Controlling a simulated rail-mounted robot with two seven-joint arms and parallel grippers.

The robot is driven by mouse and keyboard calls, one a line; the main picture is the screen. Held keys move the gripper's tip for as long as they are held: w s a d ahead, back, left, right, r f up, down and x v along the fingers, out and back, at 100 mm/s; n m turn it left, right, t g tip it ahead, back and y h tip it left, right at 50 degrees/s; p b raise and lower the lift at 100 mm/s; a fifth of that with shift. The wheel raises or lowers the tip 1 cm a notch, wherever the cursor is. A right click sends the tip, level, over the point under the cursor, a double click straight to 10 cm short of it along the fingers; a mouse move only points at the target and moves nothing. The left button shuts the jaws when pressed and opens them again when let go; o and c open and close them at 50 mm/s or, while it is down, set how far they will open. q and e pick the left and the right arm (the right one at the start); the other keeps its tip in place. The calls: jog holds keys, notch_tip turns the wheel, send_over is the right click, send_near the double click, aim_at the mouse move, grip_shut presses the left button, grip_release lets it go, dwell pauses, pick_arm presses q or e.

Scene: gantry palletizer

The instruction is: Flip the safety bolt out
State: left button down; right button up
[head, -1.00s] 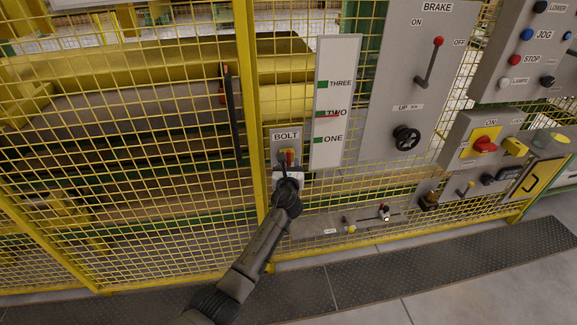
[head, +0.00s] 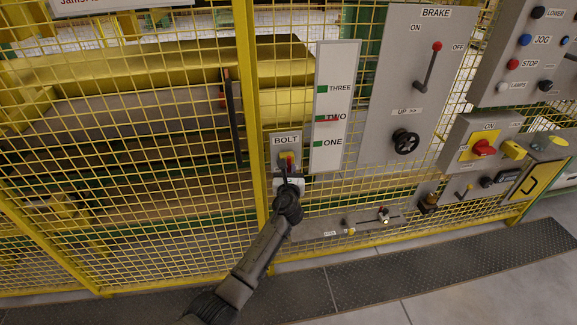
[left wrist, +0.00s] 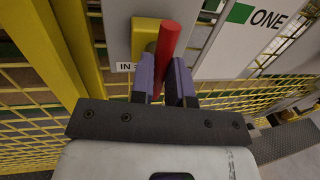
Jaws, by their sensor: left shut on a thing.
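The safety bolt is on a small grey plate labelled BOLT (head: 286,141), fixed to the yellow mesh fence. It has a yellow block (left wrist: 146,36) and a red handle (left wrist: 168,42). A label reading IN shows beside the block in the left wrist view. My left gripper (head: 289,180) is at the bolt, coming from below. In the left wrist view its two purple-padded fingers (left wrist: 166,80) are shut on the red handle, whose upper end sticks out past them. The handle's lower part is hidden between the fingers. My right gripper is not in view.
A gauge marked ONE, TWO, THREE (head: 334,106) stands just right of the bolt. The BRAKE panel (head: 396,70) and other control boxes (head: 462,142) are further right. A yellow fence post (head: 250,110) is close on the left. A dark floor strip (head: 430,267) runs along the fence.

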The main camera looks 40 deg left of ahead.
pick_arm(q)
jog(key=p+v, duration=0.2)
jog(key=v, duration=0.2)
jog(key=shift+w+d+r+p, duration=0.15)
jog(key=shift+w+d+p, duration=0.15)
jog(key=shift+d+p, duration=0.1)
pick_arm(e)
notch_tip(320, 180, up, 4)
pick_arm(q)
jog(key=c, duration=1.5)
grip_release()
jog(key=o, duration=0.3)
jog(key=shift+s+d+f, duration=0.1)
jog(key=shift+s+f, duration=0.1)
jog(key=shift+o, duration=0.5)
jog(key=shift+w+r, duration=0.1)
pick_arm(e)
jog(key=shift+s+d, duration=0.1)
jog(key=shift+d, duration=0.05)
